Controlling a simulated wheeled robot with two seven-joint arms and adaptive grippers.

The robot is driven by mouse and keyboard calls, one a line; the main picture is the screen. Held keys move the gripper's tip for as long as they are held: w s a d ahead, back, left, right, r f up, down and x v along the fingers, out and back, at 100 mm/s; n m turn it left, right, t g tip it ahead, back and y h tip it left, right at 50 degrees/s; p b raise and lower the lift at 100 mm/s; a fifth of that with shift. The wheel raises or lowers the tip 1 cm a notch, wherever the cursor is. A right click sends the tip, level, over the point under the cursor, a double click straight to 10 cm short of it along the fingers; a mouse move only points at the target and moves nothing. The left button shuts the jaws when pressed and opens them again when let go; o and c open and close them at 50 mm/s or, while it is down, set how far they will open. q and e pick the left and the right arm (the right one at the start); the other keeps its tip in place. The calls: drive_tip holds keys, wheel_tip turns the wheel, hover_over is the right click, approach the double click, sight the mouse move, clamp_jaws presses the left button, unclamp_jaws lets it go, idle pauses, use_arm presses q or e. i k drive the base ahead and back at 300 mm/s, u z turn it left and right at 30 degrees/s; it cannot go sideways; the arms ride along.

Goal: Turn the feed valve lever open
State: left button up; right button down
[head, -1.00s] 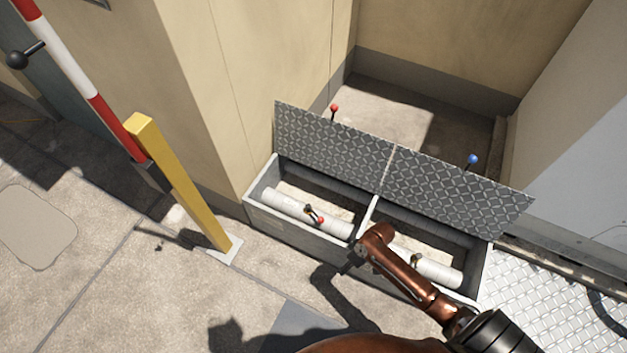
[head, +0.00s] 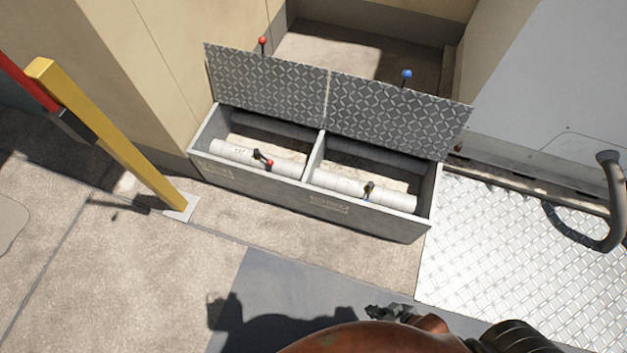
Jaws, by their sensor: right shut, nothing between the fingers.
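An open grey valve box (head: 310,200) has two compartments. In the left one, a lever with a red tip (head: 264,158) sits on a pale pipe (head: 225,150), slanting across it. In the right one, a small lever with a dark handle and bluish tip (head: 368,190) sits on another pale pipe (head: 335,183). The labels on the box front are too small to read, so I cannot tell which is the feed valve. My right gripper (head: 386,312) is at the bottom edge, in front of and apart from the box, shut and empty. My left gripper is out of view.
Two raised tread-plate lids, the left (head: 265,85) with a red knob and the right (head: 400,115) with a blue knob, stand behind the box. A yellow post (head: 110,130) is at left, a curved grey pipe (head: 612,205) at right. Pavement in front is clear.

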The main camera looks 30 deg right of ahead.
sight(269, 162)
drive_tip(key=z, duration=0.3)
drive_tip(key=k, duration=0.6)
drive_tip(key=u, duration=0.9)
drive_tip(key=i, duration=1.35)
drive_tip(key=z, duration=0.1)
